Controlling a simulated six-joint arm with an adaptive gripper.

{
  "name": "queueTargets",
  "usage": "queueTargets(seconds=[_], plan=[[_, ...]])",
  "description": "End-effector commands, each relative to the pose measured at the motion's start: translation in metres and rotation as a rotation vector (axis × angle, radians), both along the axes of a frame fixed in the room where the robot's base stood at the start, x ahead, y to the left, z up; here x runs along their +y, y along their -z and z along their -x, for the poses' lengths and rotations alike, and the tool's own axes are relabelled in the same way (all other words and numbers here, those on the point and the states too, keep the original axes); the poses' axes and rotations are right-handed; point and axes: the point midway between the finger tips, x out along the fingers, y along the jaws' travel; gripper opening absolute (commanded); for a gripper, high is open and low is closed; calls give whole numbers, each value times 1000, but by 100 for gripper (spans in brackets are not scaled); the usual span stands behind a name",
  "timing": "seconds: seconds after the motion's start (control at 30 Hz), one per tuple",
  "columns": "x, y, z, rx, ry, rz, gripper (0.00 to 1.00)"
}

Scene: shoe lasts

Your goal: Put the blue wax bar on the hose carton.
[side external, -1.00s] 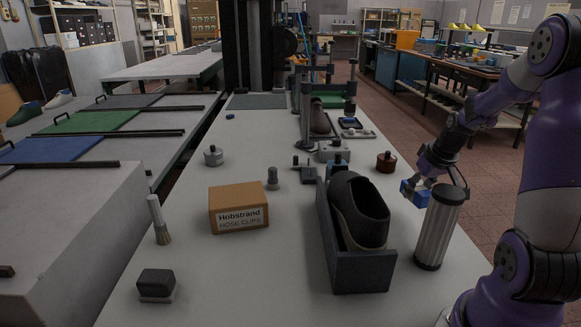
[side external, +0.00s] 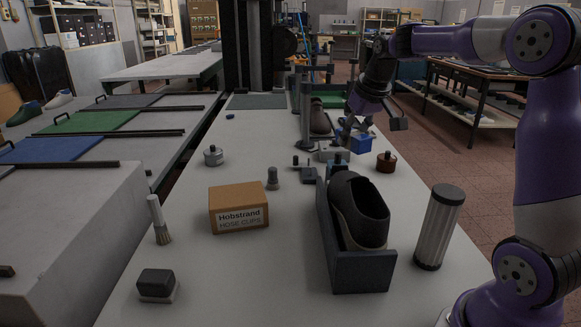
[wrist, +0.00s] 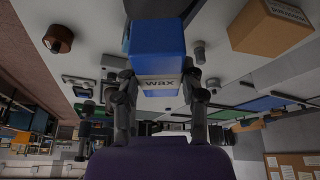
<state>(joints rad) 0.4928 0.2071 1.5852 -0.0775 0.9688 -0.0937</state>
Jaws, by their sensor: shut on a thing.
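The blue wax bar (wrist: 158,48) is between the fingers of my gripper (wrist: 160,92) in the wrist view, with a pale label reading "wax". In the side view my gripper (side external: 372,128) is shut on the blue bar (side external: 356,139) and holds it above the bench, near the far end of the dark shoe tray. The hose carton (side external: 238,208), a brown box labelled "Hobstrand HOSE CLIPS", sits on the bench to the left and nearer the camera. Its visible top is bare. It also shows in the wrist view (wrist: 268,28) at upper right.
A dark tray (side external: 362,270) holding a black shoe (side external: 358,210) stands right of the carton. A grey cylinder (side external: 440,228) stands further right. A small grey post (side external: 272,179) stands just behind the carton. A brush (side external: 158,220) stands to its left.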

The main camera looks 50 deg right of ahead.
Motion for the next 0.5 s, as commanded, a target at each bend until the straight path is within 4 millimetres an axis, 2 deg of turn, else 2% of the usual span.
queueTargets(seconds=[0.03, 0.1, 0.2, 0.3, 0.4, 0.5], plan=[[30, 0, -21, 1, -53, 1, 2], [69, 0, -43, 0, -104, 2, 2], [126, 0, -65, -4, -171, 2, 2], [181, 0, -77, -8, -229, -2, 2], [226, 0, -80, -12, -275, -5, 2], [258, 0, -80, -15, -304, -9, 2]])
